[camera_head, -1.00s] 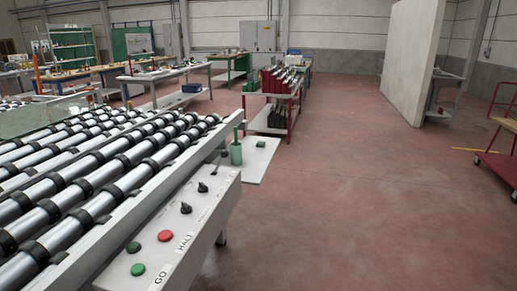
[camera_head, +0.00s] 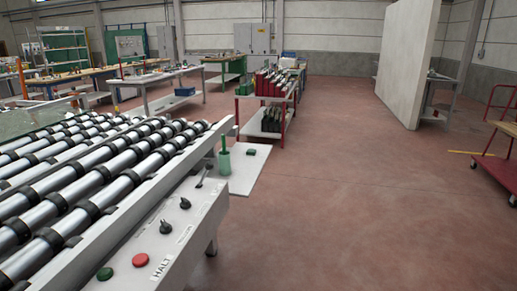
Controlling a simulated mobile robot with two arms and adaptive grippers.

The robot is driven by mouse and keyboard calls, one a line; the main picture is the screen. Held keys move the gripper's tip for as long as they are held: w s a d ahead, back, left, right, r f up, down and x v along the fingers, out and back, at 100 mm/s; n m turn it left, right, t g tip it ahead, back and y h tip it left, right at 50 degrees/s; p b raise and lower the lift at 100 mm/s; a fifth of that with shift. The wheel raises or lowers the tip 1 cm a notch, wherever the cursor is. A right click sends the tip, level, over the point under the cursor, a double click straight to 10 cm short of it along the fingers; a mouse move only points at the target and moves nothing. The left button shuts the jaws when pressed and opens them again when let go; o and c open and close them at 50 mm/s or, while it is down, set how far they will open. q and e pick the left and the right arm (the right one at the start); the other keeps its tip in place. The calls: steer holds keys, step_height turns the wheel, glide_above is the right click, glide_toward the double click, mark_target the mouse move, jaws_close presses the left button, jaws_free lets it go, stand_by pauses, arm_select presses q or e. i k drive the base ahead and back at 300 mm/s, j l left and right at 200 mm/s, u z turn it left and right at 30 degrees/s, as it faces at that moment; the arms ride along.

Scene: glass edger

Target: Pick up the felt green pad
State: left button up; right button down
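A small dark green pad (camera_head: 251,152) lies flat on a white side shelf (camera_head: 243,178) at the far end of the roller machine. It looks like the felt green pad, though it is too small to make out its texture. A green pot with a green handle (camera_head: 224,162) stands upright to its left on the same shelf. Neither of my grippers shows in the head view.
The roller conveyor (camera_head: 90,180) and its control panel (camera_head: 180,225), with knobs and buttons, fill the left. A red-framed rack (camera_head: 284,120) stands beyond the shelf. A red cart (camera_head: 497,168) is at far right. The floor (camera_head: 350,220) between is clear.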

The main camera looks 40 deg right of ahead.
mark_target(252, 152)
steer(key=i+l, duration=0.2)
steer(key=l, duration=0.2)
steer(key=i+l+z, duration=0.1)
steer(key=l, duration=0.35)
steer(key=i+l, duration=0.55)
steer(key=l, duration=0.25)
steer(key=i+l+z, duration=0.1)
steer(key=l, duration=0.3)
steer(key=i+l, duration=0.3)
steer(key=l+z, duration=0.05)
steer(key=l, duration=0.05)
